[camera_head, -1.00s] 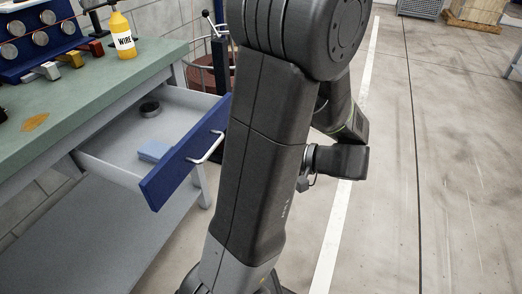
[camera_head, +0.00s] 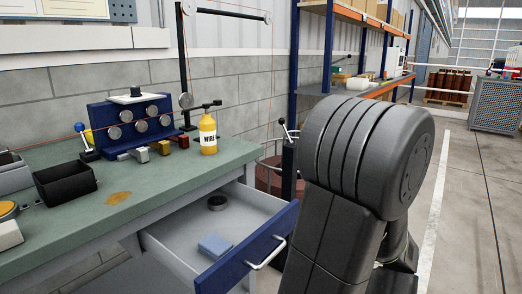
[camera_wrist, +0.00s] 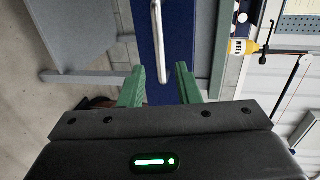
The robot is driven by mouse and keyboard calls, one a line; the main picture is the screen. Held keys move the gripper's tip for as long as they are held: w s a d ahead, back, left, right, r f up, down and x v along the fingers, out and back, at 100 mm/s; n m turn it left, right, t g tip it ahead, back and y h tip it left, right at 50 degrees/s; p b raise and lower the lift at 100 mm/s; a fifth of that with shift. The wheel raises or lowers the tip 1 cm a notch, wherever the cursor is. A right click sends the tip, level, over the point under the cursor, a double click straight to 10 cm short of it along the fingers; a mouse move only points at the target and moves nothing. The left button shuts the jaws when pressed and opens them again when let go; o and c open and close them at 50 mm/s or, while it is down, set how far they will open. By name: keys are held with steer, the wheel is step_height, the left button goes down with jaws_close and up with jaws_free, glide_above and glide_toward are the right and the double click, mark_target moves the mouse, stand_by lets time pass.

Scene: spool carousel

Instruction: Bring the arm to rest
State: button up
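My gripper (camera_wrist: 158,88) shows in the wrist view with its two green fingers spread apart and nothing between them. Past the fingertips are the blue drawer front (camera_wrist: 180,45) and its pale bar handle (camera_wrist: 160,50); the handle lies beyond the fingers and is not gripped. In the head view my arm's dark links stand at the right of the drawer, and my gripper is out of sight. The drawer (camera_head: 240,258) is pulled out from the green-topped workbench (camera_head: 150,190).
On the bench stand a yellow wire bottle (camera_head: 208,135), a blue roller fixture (camera_head: 130,128) and a black bin (camera_head: 65,184). An orange-brown stain (camera_head: 118,198) marks the top. Shelving (camera_head: 360,60) stands behind. Open floor (camera_head: 470,220) lies to the right.

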mark_target(273, 252)
steer(key=b+x, duration=0.1)
steer(key=x, duration=0.7)
steer(key=shift+w+a, duration=0.1)
steer(key=shift+a, duration=0.1)
